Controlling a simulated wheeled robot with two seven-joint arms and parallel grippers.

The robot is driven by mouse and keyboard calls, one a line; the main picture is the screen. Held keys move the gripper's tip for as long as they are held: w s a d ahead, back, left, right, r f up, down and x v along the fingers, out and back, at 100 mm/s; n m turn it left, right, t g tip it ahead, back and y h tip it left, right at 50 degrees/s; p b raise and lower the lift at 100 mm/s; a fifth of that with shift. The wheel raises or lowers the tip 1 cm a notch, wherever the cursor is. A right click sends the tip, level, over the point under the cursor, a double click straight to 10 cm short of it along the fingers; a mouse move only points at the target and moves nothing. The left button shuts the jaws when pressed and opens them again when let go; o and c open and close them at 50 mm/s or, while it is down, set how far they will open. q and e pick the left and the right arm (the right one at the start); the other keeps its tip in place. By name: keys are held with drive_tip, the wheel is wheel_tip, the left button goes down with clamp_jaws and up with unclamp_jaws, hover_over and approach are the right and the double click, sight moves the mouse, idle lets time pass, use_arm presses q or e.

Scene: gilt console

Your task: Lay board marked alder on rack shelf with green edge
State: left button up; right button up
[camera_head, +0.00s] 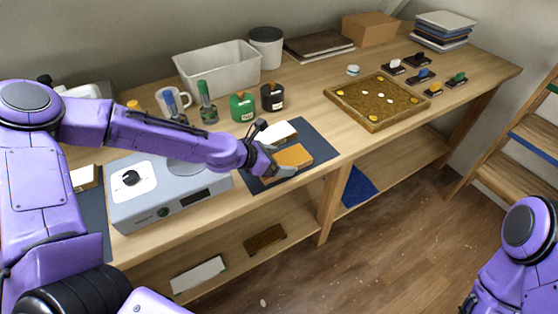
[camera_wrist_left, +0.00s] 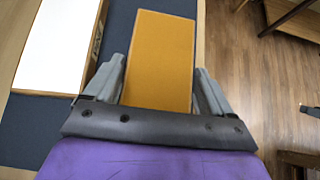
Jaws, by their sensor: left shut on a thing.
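My left gripper (camera_head: 270,167) is shut on an orange-yellow board (camera_head: 294,155) at the front of the bench. In the left wrist view the board (camera_wrist_left: 160,55) lies between the two fingers of the gripper (camera_wrist_left: 160,78). No marking is readable, so I cannot tell whether it is the alder board. Whether it touches the dark mat (camera_head: 318,140) is unclear. A white-topped board (camera_head: 280,133) lies beside it on the mat, also in the left wrist view (camera_wrist_left: 55,45). The wooden rack (camera_head: 508,180) stands at the right; one shelf has a green edge (camera_head: 553,88). My right gripper is out of frame.
A lower shelf has a blue edge (camera_head: 535,143). A grey device (camera_head: 165,195) stands left of the mat. Bottles, a white bin (camera_head: 218,70) and a brown tray (camera_head: 376,102) stand on the bench. Open floor (camera_head: 400,230) lies between bench and rack.

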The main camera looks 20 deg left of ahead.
use_arm(q)
drive_tip(key=shift+f, duration=0.2)
drive_tip(key=o, duration=1.1)
drive_tip(key=shift+c, duration=0.2)
drive_tip(key=shift+r, duration=0.15)
drive_tip(key=shift+s+a+r, duration=0.1)
drive_tip(key=shift+s+r, duration=0.05)
drive_tip(key=shift+r, duration=0.15)
drive_tip(key=p+v, duration=0.4)
drive_tip(key=v, duration=0.7)
drive_tip(key=shift+s, duration=0.25)
drive_tip(key=shift+a+r, duration=0.1)
